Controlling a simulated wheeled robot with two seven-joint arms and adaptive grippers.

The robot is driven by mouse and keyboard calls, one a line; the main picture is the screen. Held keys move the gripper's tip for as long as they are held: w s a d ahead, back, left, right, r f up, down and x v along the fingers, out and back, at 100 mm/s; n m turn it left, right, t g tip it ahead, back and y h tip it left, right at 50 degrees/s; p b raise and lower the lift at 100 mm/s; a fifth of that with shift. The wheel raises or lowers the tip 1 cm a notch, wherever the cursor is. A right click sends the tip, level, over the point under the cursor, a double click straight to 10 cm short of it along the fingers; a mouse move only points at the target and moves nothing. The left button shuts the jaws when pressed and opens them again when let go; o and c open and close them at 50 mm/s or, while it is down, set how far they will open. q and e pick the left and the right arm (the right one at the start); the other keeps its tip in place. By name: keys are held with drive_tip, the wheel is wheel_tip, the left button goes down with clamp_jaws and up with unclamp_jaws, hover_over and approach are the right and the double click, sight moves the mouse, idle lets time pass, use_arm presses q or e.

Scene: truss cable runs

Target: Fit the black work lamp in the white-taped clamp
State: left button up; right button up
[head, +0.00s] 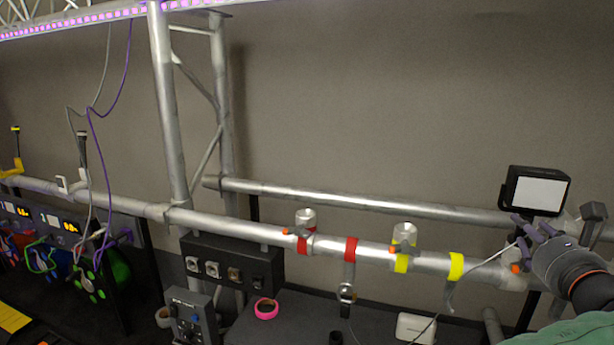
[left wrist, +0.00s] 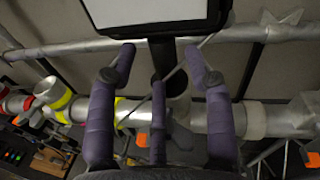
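The black work lamp (head: 541,190), a dark box with a pale panel, stands upright above the pipe at the right in the head view. Its lower edge (left wrist: 155,27) and dark stem (left wrist: 187,52) show at the top of the left wrist view. The stem leads down to a grey socket (left wrist: 179,100) on the pipe; I cannot tell how deep it sits. A white tape band (left wrist: 253,120) is on the pipe just right of the socket. My left gripper (head: 541,225) is open below the lamp, its purple fingers (left wrist: 160,62) spread around the stem. My right gripper is not in view.
The front pipe (head: 375,254) also carries a red-taped clamp (head: 305,231) and a yellow-taped clamp (head: 404,246). A rear pipe (head: 350,202) runs behind. A thin pale cable (head: 490,259) passes near my gripper. A white box (head: 416,328) and pink tape roll (head: 266,308) lie below.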

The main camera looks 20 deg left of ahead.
use_arm(q)
drive_tip(key=shift+d+f, duration=0.2)
drive_tip(key=shift+f, duration=0.8)
drive_tip(key=shift+s+d, duration=0.1)
drive_tip(key=shift+s, duration=0.4)
drive_tip(key=s+r, duration=0.2)
drive_tip(key=s, duration=0.5)
drive_tip(key=shift+d, duration=0.45)
